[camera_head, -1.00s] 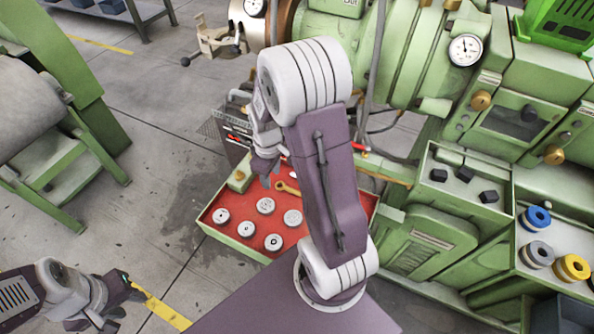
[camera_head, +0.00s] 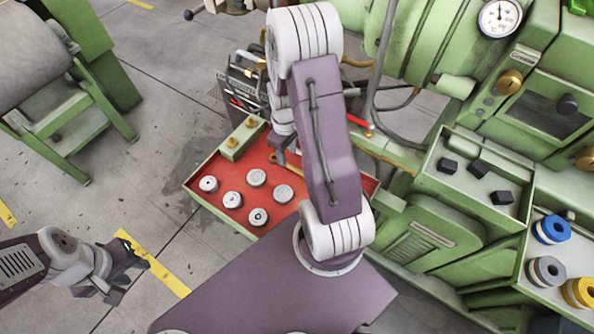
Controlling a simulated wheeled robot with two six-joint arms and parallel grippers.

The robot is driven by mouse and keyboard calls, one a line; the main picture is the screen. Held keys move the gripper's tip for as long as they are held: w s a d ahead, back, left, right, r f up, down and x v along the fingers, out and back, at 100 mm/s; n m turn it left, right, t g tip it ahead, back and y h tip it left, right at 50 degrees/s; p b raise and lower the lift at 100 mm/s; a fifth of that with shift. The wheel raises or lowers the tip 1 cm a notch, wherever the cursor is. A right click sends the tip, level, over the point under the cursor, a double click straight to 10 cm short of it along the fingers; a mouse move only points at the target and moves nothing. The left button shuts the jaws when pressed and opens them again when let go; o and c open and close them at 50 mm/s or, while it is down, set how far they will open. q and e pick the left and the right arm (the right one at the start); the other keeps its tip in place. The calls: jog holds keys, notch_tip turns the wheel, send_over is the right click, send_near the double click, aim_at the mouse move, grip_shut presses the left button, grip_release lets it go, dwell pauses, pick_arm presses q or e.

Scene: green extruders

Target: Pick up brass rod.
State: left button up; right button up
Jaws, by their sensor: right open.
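A brass-coloured long piece (camera_head: 289,164) lies in the red-floored tray (camera_head: 222,216). My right arm hides part of it, and I cannot tell whether it is the rod or another tool. My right gripper (camera_head: 284,155) is open and points down over the tray, close to this piece. Whether it touches the piece is not clear. My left gripper (camera_head: 128,270) hangs over the floor at the lower left, away from the tray, with no object visible in it. Its jaw opening is hard to read.
Several round metal parts (camera_head: 231,200) stand in the tray, beside a green block with brass knobs (camera_head: 233,142). A tool box (camera_head: 240,85) stands behind. The green machine (camera_head: 440,220) borders the right, with black blocks (camera_head: 478,168) and coloured rings (camera_head: 550,229).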

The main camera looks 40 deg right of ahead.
aim_at(289, 164)
notch_tip(289, 164, down, 5)
jog(key=shift+s+d+f+b, duration=0.1)
jog(key=shift+s+b, duration=0.05)
jog(key=shift+b, duration=0.55)
jog(key=shift+c, duration=0.3)
grip_shut()
jog(key=shift+r, duration=0.2)
